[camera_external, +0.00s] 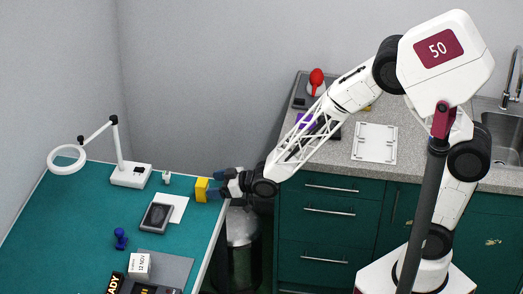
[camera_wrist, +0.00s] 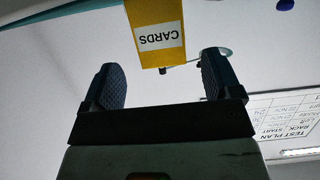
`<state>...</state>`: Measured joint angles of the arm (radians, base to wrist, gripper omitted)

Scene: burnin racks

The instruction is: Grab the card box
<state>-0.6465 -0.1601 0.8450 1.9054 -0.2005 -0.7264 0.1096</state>
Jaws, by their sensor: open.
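The card box is a yellow box (camera_external: 201,189) with a white CARDS label, near the right edge of the green table in the external view. In the wrist view the yellow box (camera_wrist: 158,28) shows at the top centre with its label upside down. My gripper (camera_external: 217,186) is just to the right of it, roughly level with it. In the wrist view my gripper (camera_wrist: 161,72) is open, its two dark fingers apart with the box ahead of the gap. No grip on the box shows, and I cannot tell whether a finger touches it.
A white ring lamp (camera_external: 131,176) stands at the table's back. A dark framed device (camera_external: 156,217) lies on a white sheet (camera_external: 178,203) left of the box. A blue stamp (camera_external: 121,238) and a date block (camera_external: 139,266) are nearer the front. A bin (camera_external: 243,245) stands beside the table.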

